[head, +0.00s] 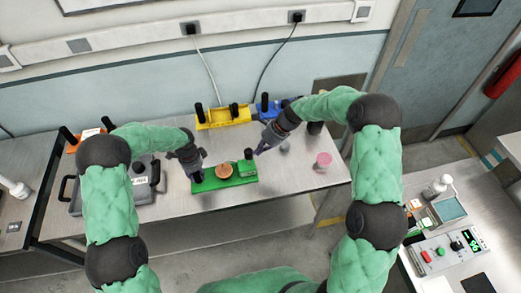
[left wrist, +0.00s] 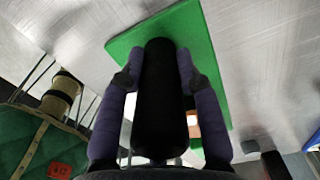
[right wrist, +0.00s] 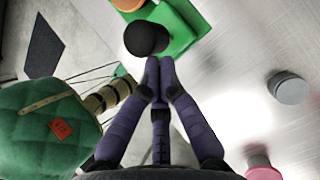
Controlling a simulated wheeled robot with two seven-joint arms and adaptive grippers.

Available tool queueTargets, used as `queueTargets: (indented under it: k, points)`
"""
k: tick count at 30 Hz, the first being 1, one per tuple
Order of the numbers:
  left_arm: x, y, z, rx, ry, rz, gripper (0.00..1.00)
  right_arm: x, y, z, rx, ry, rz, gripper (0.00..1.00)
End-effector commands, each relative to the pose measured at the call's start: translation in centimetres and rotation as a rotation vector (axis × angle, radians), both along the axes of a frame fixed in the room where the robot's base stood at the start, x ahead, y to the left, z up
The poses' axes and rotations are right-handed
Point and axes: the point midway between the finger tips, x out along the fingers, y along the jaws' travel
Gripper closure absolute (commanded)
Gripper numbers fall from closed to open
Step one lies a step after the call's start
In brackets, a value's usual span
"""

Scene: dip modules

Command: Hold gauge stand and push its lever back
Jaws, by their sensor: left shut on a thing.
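The green gauge stand (head: 222,183) lies near the table's front edge, with a round orange-brown part (head: 225,170) in its middle. My left gripper (head: 194,174) is shut around the upright black post (left wrist: 160,95) at the stand's left end. The green base (left wrist: 205,40) shows beneath it in the left wrist view. A lever with a black knob (head: 248,154) rises at the stand's right end. It also shows in the right wrist view (right wrist: 146,38). My right gripper (right wrist: 157,65) has its fingertips together, empty, close beside the knob; I cannot tell whether they touch.
A yellow stand (head: 225,117) and a blue one (head: 265,107) stand at the back. A small grey cylinder (head: 285,147) and a pink cup (head: 323,159) are to the right. A dark grey case (head: 140,190) sits left. The table right of the stand is mostly clear.

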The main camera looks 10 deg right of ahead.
Motion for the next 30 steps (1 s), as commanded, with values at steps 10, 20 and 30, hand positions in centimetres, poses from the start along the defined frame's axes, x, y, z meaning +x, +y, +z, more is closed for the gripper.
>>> queueTargets:
  k: [10, 20, 30]
  points:
    - [-0.1, -0.2, -0.1, -0.001, 0.002, -0.002, 1.00, -0.1, 0.2, 0.0, 0.003, 0.002, 0.001, 1.00]
    - [-0.1, -0.1, -0.1, -0.001, 0.002, -0.001, 1.00, -0.8, -2.9, 0.0, 0.001, 0.002, -0.003, 1.00]
    - [-0.1, -0.1, -0.1, -0.001, 0.002, -0.001, 1.00, -1.3, -5.3, 6.0, 0.000, -0.005, -0.001, 1.00]
